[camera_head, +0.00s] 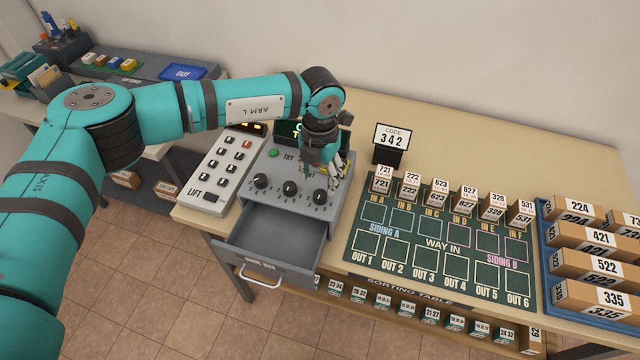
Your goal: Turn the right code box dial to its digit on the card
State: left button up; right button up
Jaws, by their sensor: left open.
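The grey code box (262,207) stands on the table with three black dials on its top. The right dial (320,197) is just in front of my left gripper. The left dial (261,181) and middle dial (290,188) are clear. My left gripper (335,176) is open, pointing down beside and behind the right dial; I cannot tell whether it touches it. The dial pointers are too small to read. The box's small screen is partly hidden by my arm. My right gripper is not in view.
The code box drawer (273,244) stands open and empty at the front. A keypad labelled LIFT (223,168) is to the left. The green sorting mat (440,285) with several small boxes along its back lies to the right, beside a blue tray (543,240) of cartons.

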aim_at(320, 194)
pick_arm(q)
notch_tip(320, 194, down, 6)
jog(key=shift+r+p, duration=0.15)
jog(key=shift+p, duration=0.55)
grip_shut()
jog(key=shift+m+b, duration=0.4)
jog(key=shift+b, duration=0.4)
jog(key=m+b, duration=0.3)
jog(key=b, duration=0.2)
jog(key=m+b, duration=0.4)
jog(key=b, duration=0.1)
jog(key=m+b, duration=0.3)
jog(key=b, duration=0.3)
jog(key=shift+d+f+m, duration=0.1)
jog(key=shift+f+m, duration=0.15)
jog(key=shift+m, duration=0.15)
jog(key=shift+r+m+b, duration=0.15)
jog(key=shift+m+b, duration=0.7)
jog(key=shift+m, duration=0.25)
jog(key=shift+r+m+b, duration=0.1)
jog(key=shift+m+b, duration=0.7)
jog(key=shift+m, duration=0.3)
grip_release()
